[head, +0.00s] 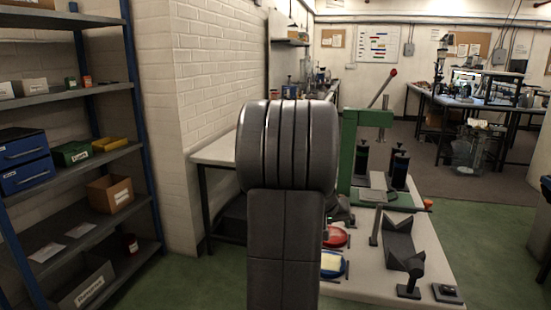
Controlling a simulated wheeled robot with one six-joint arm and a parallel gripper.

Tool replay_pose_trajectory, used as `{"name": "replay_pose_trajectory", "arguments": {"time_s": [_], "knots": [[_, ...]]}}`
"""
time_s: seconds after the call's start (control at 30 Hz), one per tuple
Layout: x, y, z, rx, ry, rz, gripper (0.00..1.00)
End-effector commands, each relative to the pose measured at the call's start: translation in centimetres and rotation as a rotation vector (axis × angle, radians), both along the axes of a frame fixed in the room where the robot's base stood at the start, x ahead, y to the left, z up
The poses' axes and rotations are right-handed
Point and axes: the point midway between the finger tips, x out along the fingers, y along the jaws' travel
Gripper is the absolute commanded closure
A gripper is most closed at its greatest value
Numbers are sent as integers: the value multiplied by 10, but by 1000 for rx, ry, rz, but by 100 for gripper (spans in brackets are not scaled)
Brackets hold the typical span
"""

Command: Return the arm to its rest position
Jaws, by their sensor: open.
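My arm shows in the head view as a broad dark grey link with a ribbed, rounded joint at its top, standing upright in the middle of the picture. My gripper is not in view, and I cannot see whether anything is near it. The arm hides the left part of the low pale bench (433,278) behind it.
On the bench stand a green press (348,150) with a raised lever, dark cylinders (399,168), a dark V-shaped block (401,244), a red round dish (335,237) and a blue-rimmed yellow one (332,264). Shelving (75,150) stands left. Green floor (495,240) is open at right.

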Motion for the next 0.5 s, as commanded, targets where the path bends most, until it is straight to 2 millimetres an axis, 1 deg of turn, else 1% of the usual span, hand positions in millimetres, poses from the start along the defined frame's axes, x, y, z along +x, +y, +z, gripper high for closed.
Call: {"name": "replay_pose_trajectory", "arguments": {"time_s": [0.03, 0.2, 0.33, 0.5], "knots": [[0, 0, -12, 1, 2, -2, 51], [1, 0, -26, 1, 1, -1, 51], [1, 1, -32, 1, 1, -2, 51], [2, 1, -34, 2, 1, -3, 51]]}}
